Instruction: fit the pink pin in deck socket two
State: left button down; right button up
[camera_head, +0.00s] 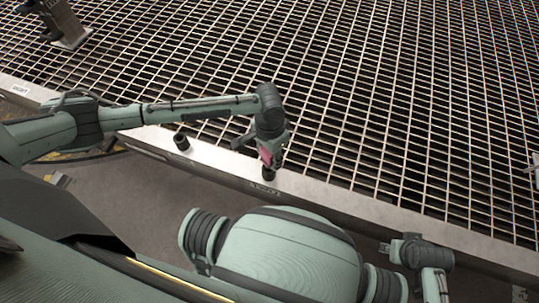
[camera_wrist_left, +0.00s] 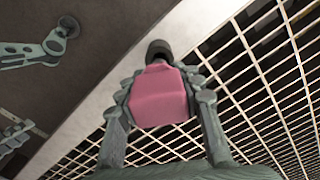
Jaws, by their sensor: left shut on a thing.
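The pink pin (camera_head: 265,155) is held in my left gripper (camera_head: 264,150), which is shut on it above the metal deck edge. In the left wrist view the pink pin (camera_wrist_left: 160,96) sits between both fingers of the left gripper (camera_wrist_left: 160,100). The dark round deck socket two (camera_head: 269,173) is right below the pin, beside a label that seems to read TWO. It also shows just past the pin in the wrist view (camera_wrist_left: 158,48). Whether the pin's tip enters the socket is hidden. My right gripper (camera_head: 390,248) is small at the lower right; its jaws are unclear.
Another dark socket (camera_head: 181,142) stands further left on the pale deck edge (camera_head: 215,160). A wide metal grating (camera_head: 380,90) lies behind the edge. A dark grey block-like fixture (camera_head: 65,25) stands at the top left. Dark floor lies in front of the edge.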

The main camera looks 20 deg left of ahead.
aim_at(269, 164)
dwell(0.4)
pick_arm(q)
jog(key=shift+p, duration=0.55)
dwell(0.5)
jog(key=shift+p, duration=0.5)
dwell(0.4)
jog(key=shift+f+b, duration=0.85)
jog(key=shift+f, duration=1.05)
jog(key=c, duration=0.9)
grip_release()
notch_tip(269, 164, up, 12)
jog(key=shift+r, duration=0.1)
